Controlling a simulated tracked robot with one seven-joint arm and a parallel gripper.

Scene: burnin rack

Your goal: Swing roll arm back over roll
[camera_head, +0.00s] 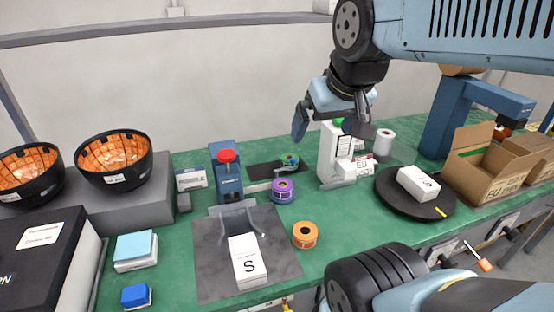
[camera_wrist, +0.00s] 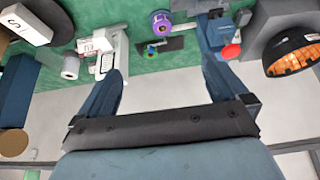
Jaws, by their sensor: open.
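My gripper (camera_head: 331,122) is open and empty, high at the back of the bench; its fingers also spread wide in the wrist view (camera_wrist: 161,70). A purple roll (camera_head: 283,190) lies beside a blue press with a red knob (camera_head: 229,170). An orange roll (camera_head: 305,235) lies in front. I cannot tell for sure which part is the roll arm; a grey bar (camera_head: 259,187) lies by the purple roll.
Another white box (camera_head: 418,183) rests on a black turntable (camera_head: 395,205). An open cardboard box (camera_head: 490,175) is at right.

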